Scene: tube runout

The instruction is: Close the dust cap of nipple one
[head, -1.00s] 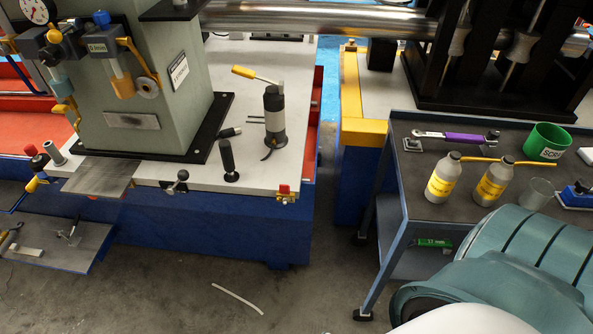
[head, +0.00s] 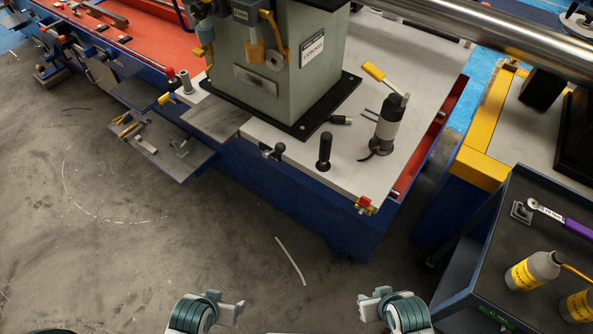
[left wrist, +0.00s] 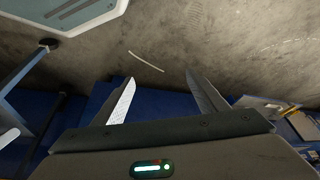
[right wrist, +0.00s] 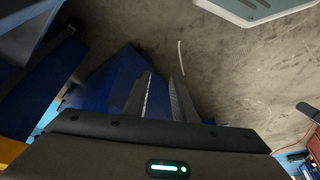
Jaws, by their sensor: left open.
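No part is readable as nipple one, and I cannot tell which fitting it is. A small red-topped brass fitting (head: 365,205) sits at the near corner of the machine's white bed. Another red-topped fitting (head: 171,75) stands at the bed's left end beside a grey post. My left gripper (head: 236,311) is low in the head view, over the floor, and its fingers are apart and empty in the left wrist view (left wrist: 163,88). My right gripper (head: 372,302) is to its right, also clear of the machine. Its fingers show a narrower empty gap in the right wrist view (right wrist: 161,78).
On the white bed (head: 300,165) stand a grey-black pump (head: 388,125) with a yellow handle, a black upright knob (head: 325,150) and a grey-green column (head: 287,70). A tool trolley (head: 530,235) with bottles is at right. Open floor lies in front of the machine.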

